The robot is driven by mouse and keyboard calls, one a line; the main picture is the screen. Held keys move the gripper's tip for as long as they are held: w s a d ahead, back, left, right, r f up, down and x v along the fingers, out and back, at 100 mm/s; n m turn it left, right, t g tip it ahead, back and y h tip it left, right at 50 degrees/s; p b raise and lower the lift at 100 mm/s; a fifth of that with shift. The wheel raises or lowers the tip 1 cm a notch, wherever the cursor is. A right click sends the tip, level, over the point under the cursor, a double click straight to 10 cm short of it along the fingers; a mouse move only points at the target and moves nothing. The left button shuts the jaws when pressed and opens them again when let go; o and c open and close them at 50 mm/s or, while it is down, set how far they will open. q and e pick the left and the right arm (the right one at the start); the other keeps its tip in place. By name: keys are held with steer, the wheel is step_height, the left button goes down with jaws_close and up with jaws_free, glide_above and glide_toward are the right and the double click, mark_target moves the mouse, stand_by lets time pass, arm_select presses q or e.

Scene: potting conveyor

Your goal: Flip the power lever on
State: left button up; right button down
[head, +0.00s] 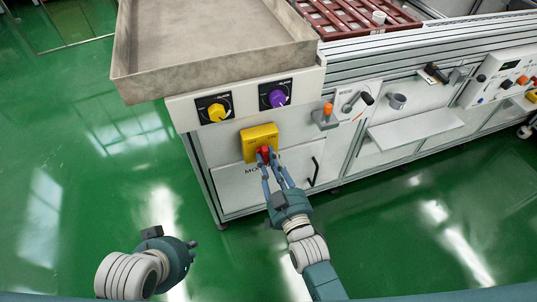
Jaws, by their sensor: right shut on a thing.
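A yellow box (259,137) is mounted on the white front panel of the conveyor station. A red lever handle (265,150) sticks out of its lower part. My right gripper (267,158) reaches up from below, its fingers shut around the red handle. The fingers hide part of the handle, so its exact angle is hard to tell. My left gripper (191,247) is low at the left, over the green floor and well away from the box. Its fingers are mostly hidden, so its opening does not show.
A yellow knob (216,112) and a purple knob (278,98) sit above the box, under a grey metal tray (209,46). A black door handle (314,171) and an orange-topped lever (327,110) are to the right. Green floor lies clear at the left.

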steer(key=shift+r+m, duration=0.15)
steer(key=shift+m, duration=0.25)
arm_select(q)
steer(key=shift+s+a+f+g+p, duration=0.25)
steer(key=shift+s+f+g+p, duration=0.25)
steer(key=shift+s+f+p, duration=0.3)
steer(key=shift+s+a+f+g+p, duration=0.2)
steer(key=shift+s+f+g+p, duration=0.35)
steer(key=shift+f+p, duration=0.25)
arm_select(e)
steer(key=shift+d+f+m, duration=0.1)
steer(key=shift+f+m, duration=0.1)
steer(key=shift+m, duration=1.25)
steer(key=shift+f+m, duration=0.15)
steer(key=shift+m, duration=1.3)
arm_select(q)
steer(key=shift+s, duration=0.1)
arm_select(e)
steer(key=c, duration=1.5)
jaws_free()
arm_select(q)
steer(key=shift+r, duration=0.1)
arm_select(e)
steer(key=v, duration=1.2)
